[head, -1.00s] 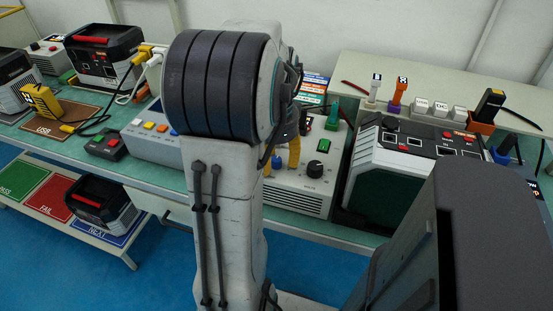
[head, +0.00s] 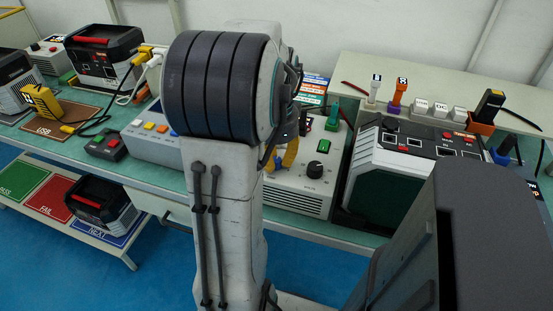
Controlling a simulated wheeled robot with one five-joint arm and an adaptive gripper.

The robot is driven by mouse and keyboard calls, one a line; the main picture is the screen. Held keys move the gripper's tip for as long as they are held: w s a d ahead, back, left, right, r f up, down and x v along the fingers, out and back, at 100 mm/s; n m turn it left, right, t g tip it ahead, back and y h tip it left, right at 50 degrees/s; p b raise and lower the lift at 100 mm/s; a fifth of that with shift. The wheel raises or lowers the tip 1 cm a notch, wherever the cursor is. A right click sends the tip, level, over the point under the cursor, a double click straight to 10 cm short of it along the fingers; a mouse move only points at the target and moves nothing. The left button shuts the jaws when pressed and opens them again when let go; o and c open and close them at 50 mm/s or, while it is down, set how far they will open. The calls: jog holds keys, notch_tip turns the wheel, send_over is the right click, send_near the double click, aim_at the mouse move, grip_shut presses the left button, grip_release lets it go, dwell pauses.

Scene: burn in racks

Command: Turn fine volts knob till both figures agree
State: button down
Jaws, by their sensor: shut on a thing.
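The power supply (head: 296,197) is a light grey box on the bench behind my arm. A large black knob (head: 319,169) with a volts label stands free on its sloped front. My gripper (head: 286,156) shows only in part, as a yellow finger beside my arm and left of that knob. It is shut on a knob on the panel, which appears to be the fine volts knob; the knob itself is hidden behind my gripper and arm. A dark display (head: 305,124) shows partly beside my arm, and its figures cannot be read.
A black-topped test unit (head: 428,141) stands close to the right of the supply. A grey box with coloured buttons (head: 158,141) stands to the left. Plugs and white blocks (head: 440,108) line the rear shelf. A green terminal (head: 333,118) rises behind the volts knob.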

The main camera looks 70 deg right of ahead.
jog(key=n+p, duration=0.1)
jog(key=n, duration=0.8)
jog(key=shift+f+n, duration=0.1)
jog(key=shift+n, duration=0.2)
jog(key=n+p, duration=0.1)
jog(key=n, duration=0.3)
jog(key=shift+n, duration=2.6)
jog(key=c, duration=1)
grip_release()
jog(key=shift+c, duration=0.2)
